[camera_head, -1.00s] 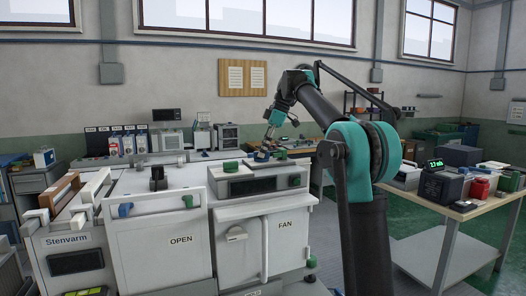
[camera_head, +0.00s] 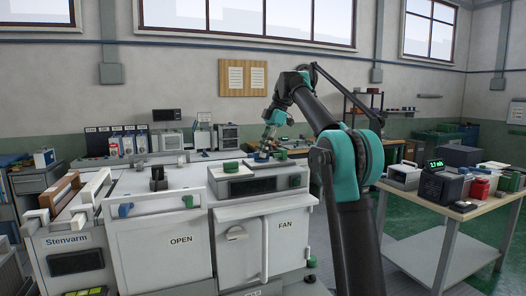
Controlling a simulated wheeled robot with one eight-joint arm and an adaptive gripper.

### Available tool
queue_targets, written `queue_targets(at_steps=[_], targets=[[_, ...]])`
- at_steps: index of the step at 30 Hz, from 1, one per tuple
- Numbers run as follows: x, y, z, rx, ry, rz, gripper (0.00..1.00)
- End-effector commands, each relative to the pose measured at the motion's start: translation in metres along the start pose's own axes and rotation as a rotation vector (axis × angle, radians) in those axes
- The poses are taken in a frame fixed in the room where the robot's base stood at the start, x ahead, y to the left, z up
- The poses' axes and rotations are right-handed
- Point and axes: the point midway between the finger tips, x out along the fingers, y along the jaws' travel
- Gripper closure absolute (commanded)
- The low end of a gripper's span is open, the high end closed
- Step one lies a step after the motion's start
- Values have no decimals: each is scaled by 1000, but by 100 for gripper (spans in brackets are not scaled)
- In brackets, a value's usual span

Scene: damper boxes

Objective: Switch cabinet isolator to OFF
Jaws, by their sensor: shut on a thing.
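The white cabinet has a left door marked OPEN (camera_head: 165,258) and a right front marked FAN (camera_head: 290,245). My gripper (camera_head: 264,148) is low over the back right of the cabinet top, pointing down. It is shut on a small dark blue knob-like part (camera_head: 261,157) there. The part is small and partly covered by the fingers. I cannot tell for certain whether it is the isolator, and no OFF mark is readable. A green knob (camera_head: 281,154) sits just to its right, and another green knob (camera_head: 230,167) is nearer the front on the left.
A black upright lever (camera_head: 158,178) and a blue knob (camera_head: 125,210) are on the cabinet's left part. A dark display panel (camera_head: 252,186) lies in front of the gripper. A workbench (camera_head: 450,212) with devices stands at the right, with green floor around it.

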Motion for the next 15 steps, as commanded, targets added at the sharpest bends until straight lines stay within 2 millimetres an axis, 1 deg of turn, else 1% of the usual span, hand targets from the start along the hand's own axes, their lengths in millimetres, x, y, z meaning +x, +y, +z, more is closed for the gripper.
queue_targets(at_steps=[3, 4, 9, 15], targets=[[0, 0, 0, 0, -1, 2, 100], [0, 0, 0, 0, -1, 2, 84], [0, 0, 0, 0, 0, 1, 64], [0, 0, 0, 1, 0, 1, 64]])
